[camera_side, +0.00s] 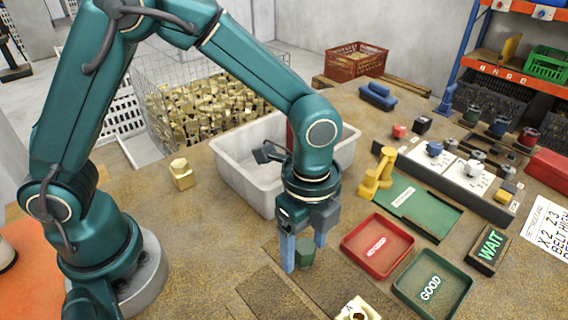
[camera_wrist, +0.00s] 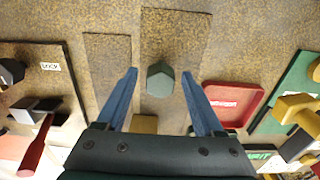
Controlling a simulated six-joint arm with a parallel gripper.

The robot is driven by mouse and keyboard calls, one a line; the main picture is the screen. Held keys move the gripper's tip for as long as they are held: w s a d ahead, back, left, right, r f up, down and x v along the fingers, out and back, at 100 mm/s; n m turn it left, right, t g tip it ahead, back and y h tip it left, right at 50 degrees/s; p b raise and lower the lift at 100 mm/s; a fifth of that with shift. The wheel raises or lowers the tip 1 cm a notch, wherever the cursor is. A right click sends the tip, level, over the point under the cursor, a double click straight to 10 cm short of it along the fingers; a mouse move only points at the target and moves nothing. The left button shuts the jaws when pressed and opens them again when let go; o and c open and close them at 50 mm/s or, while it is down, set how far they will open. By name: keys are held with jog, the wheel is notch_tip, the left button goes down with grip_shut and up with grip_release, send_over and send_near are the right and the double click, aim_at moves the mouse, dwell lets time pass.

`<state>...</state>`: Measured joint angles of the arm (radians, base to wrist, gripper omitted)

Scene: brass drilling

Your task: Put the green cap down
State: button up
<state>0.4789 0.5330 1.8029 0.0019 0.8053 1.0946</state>
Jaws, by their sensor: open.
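The green cap (camera_side: 305,252) is a small dark green faceted piece. It appears to stand upright on the brown worktop, by the darker rectangular patches. In the wrist view the cap (camera_wrist: 160,80) lies between the tips of my blue fingers, with a gap on both sides. My gripper (camera_side: 304,257) points down over it and is open, with one finger on either side of the cap. The wrist view also shows my gripper (camera_wrist: 159,72) apart from the cap. The cap's underside is hidden.
A red tray (camera_side: 351,251) and a green GOOD tray (camera_side: 405,291) lie right of my gripper. A white bin (camera_side: 240,185) stands behind it. A brass part (camera_side: 357,310) lies at the front, another (camera_side: 180,174) at left. Bare worktop lies left of my gripper.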

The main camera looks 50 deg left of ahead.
aim_at(306, 245)
notch_tip(306, 245, up, 10)
jog(key=r, duration=0.1)
jog(key=s+a+r+n+t, duration=0.2)
jog(key=s+a+n+t, duration=0.3)
jog(key=a+n, duration=0.8)
jog(key=shift+s+n+t, duration=0.3)
jog(key=shift+s+n, duration=1.3)
jog(key=shift+n, duration=0.9)
